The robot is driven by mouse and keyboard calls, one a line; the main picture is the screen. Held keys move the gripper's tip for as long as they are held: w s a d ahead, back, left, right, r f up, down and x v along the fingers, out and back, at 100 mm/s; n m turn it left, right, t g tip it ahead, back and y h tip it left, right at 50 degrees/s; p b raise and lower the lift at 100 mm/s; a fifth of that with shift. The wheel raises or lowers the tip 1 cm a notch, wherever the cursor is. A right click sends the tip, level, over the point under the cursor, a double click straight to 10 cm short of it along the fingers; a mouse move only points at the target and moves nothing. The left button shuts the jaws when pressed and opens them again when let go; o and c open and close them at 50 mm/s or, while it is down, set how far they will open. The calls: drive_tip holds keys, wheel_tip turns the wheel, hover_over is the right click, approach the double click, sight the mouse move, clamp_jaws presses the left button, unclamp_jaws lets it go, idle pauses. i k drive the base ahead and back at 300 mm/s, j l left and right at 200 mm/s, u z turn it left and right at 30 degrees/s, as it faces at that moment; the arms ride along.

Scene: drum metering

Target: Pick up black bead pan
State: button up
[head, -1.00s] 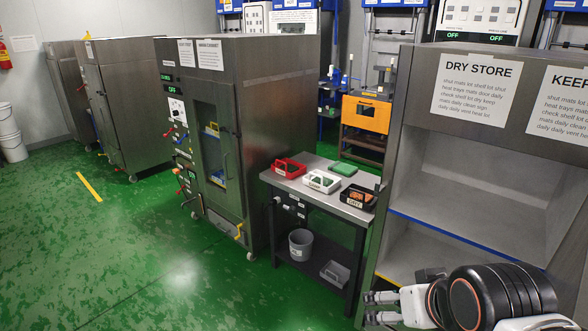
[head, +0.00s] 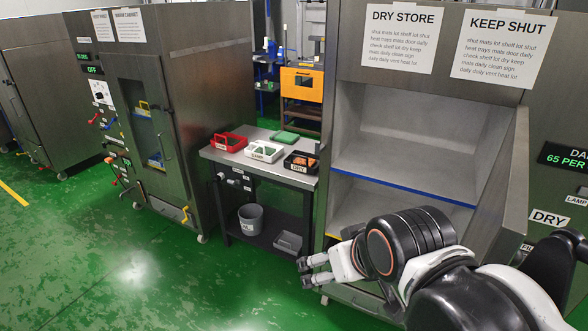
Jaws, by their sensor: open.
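The black bead pan (head: 301,162) sits on the right end of a small metal-topped table. It has a DRY label on its front and orange-brown contents. My gripper (head: 302,272) is open and empty, low in front of the dry store cabinet. It is below the pan in the picture and well apart from it. The whole pan is visible.
A white pan (head: 264,151), a red pan (head: 229,142) and a green block (head: 285,138) share the table (head: 210,153). A grey bucket (head: 250,218) and grey tray (head: 288,241) stand on its lower shelf. The open dry store cabinet (head: 420,150) stands close right. Green floor is clear at left.

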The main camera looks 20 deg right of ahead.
sight(303, 162)
drive_tip(key=i+j+z, duration=0.45)
drive_tip(key=i+j, duration=0.15)
drive_tip(key=i+j+z, duration=0.25)
drive_tip(key=j, duration=0.25)
drive_tip(key=i+j+z, duration=0.2)
drive_tip(key=j, duration=0.2)
